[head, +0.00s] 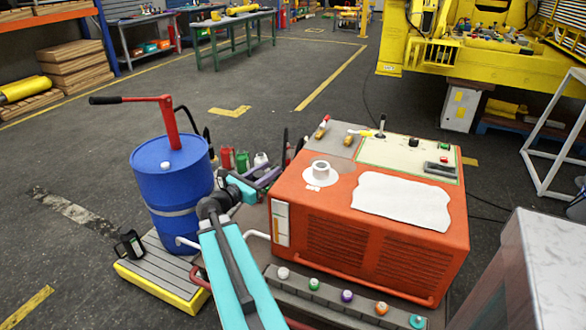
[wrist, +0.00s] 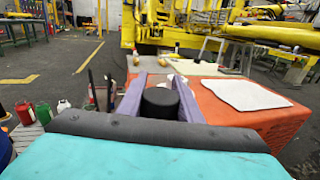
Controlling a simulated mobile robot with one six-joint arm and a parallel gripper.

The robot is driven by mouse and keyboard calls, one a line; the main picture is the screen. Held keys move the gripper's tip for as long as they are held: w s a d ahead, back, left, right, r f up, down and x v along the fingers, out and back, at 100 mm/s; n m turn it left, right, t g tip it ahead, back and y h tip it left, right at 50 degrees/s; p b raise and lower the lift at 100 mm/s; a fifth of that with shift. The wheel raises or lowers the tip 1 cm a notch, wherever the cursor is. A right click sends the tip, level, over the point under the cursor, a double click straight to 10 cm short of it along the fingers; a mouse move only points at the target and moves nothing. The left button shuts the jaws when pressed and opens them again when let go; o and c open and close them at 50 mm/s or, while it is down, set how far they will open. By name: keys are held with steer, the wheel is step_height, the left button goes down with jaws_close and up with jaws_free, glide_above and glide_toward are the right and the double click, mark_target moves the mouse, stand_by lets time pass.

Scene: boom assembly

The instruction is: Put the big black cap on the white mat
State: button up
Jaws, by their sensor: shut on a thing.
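The big black cap (wrist: 160,103) is between the two purple fingers of my gripper (wrist: 158,88) in the wrist view, and the gripper is shut on it. In the head view my gripper (head: 268,176) is left of the orange machine, and I cannot make out the cap there. The white mat (head: 403,201) lies flat and bare on the right front of the machine's orange top. It also shows in the wrist view (wrist: 246,94), to the right of the gripper and apart from it.
The orange machine (head: 385,262) has a white filler neck (head: 320,174) left of the mat and a control panel (head: 412,157) behind it. A blue drum (head: 172,185) stands left of my arm. Several coloured knobs line the front ledge (head: 335,305). A grey cabinet is at right.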

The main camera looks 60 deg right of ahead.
steer(key=w+a+f+n+t, duration=0.1)
steer(key=w+a+n+t, duration=0.25)
steer(key=w+a, duration=0.85)
steer(key=w+a+f+n+t, duration=0.15)
steer(key=w+a+t, duration=0.35)
steer(key=w+a, duration=0.7)
steer(key=w+a+n+t+y, duration=0.1)
steer(key=a+n+t+y, duration=0.2)
steer(key=a, duration=3)
steer(key=f+n+t, duration=0.1)
steer(key=n+t, duration=0.1)
steer(key=t, duration=0.1)
steer(key=shift+a, duration=0.2)
